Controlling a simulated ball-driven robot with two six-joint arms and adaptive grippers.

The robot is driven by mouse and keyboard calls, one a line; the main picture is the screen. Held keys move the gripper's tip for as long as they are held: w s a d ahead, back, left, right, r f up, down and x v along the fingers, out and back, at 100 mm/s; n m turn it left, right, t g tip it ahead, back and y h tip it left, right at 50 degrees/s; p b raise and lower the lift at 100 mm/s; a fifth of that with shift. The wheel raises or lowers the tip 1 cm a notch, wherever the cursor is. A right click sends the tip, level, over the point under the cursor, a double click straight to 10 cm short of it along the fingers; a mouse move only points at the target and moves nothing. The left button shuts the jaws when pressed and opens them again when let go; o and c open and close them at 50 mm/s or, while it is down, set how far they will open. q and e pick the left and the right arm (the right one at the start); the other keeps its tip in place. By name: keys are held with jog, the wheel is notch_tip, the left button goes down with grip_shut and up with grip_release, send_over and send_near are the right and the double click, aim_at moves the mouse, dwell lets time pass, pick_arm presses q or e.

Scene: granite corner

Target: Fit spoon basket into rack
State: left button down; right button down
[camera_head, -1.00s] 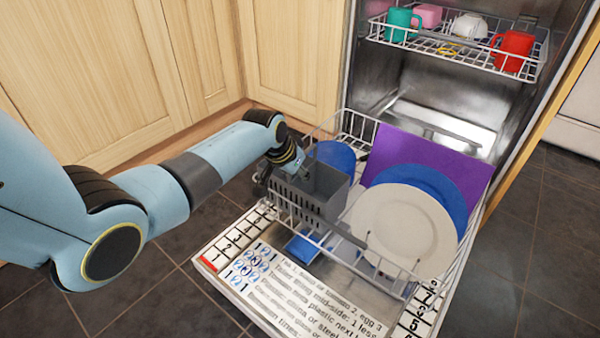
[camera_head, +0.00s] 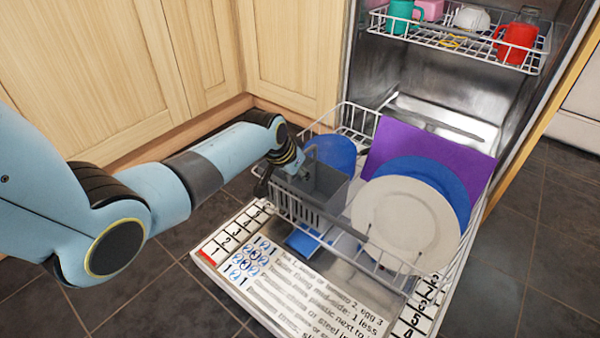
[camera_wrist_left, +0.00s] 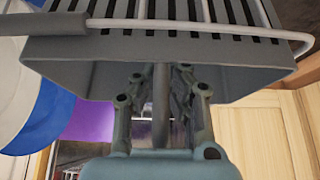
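The grey slotted spoon basket (camera_head: 312,216) sits low in the front left corner of the white wire lower rack (camera_head: 341,109), behind its front wires. I cannot see whether its base touches the rack floor. My left gripper (camera_head: 293,167) is at the basket's upright handle (camera_head: 313,152). In the left wrist view the fingers (camera_wrist_left: 161,85) stand on both sides of the grey handle bar (camera_wrist_left: 161,105) and look shut on it; the contact is partly hidden. The basket wall (camera_wrist_left: 80,70) shows beyond them with a rack wire across it. My right gripper is out of view.
A blue plate (camera_head: 336,151), a purple board (camera_head: 405,147), another blue plate (camera_head: 452,184) and a white plate (camera_head: 406,222) stand in the rack. The open door (camera_head: 300,290) lies below. The upper rack (camera_head: 455,52) holds mugs and bowls. Cupboards (camera_head: 205,60) stand at left.

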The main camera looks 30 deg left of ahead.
pick_arm(q)
jog(key=shift+f, duration=0.45)
jog(key=c, duration=1.4)
grip_release()
jog(key=v, duration=1.2)
